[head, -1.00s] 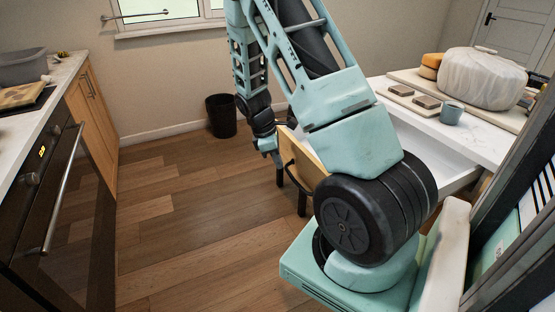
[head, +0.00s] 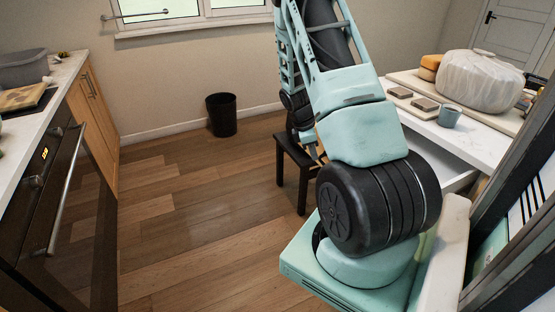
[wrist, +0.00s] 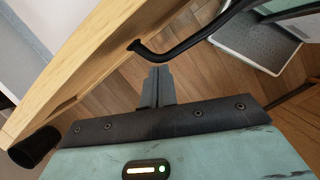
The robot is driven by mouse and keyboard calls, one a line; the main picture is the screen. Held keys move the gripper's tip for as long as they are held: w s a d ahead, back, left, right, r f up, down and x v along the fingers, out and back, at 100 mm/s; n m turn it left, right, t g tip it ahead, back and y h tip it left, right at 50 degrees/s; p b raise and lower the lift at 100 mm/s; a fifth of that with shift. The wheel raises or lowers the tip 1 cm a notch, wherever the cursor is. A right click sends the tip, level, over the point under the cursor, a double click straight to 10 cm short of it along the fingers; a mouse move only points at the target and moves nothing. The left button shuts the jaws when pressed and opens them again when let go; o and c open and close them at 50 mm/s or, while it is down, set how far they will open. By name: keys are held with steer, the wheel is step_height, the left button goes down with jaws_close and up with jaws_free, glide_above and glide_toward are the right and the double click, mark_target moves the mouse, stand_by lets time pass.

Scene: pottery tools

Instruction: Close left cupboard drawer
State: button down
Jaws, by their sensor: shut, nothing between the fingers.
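The left cupboard drawer is partly open. In the head view, its white inside (head: 440,158) shows to the right of my arm, under the worktop, and its wooden front is mostly hidden behind my arm. In the wrist view, the light wooden drawer front (wrist: 95,60) runs diagonally across the upper left, with a black bar handle (wrist: 190,42) on it. My gripper (wrist: 157,72) is shut and empty, its fingertips close to the wooden front and just below the handle's end. I cannot tell whether they touch. The gripper is not clearly visible in the head view.
A dark stool (head: 296,160) stands behind my arm. A black bin (head: 221,115) stands by the back wall. The white worktop (head: 475,135) holds a wrapped lump (head: 483,80) and a grey cup (head: 449,116). The floor between the oven (head: 45,190) and my arm is clear.

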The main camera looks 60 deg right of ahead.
steer(key=s+d+p, duration=0.1)
steer(key=s+d, duration=0.3)
steer(key=d, duration=0.4)
steer(key=s+d+p, duration=0.1)
steer(key=s+d, duration=0.4)
steer(key=d, duration=0.3)
steer(key=s+d+p, duration=0.1)
steer(key=s+d, duration=0.3)
steer(key=d, duration=0.4)
steer(key=shift+s+d+p, duration=0.25)
steer(key=shift+p, duration=0.05)
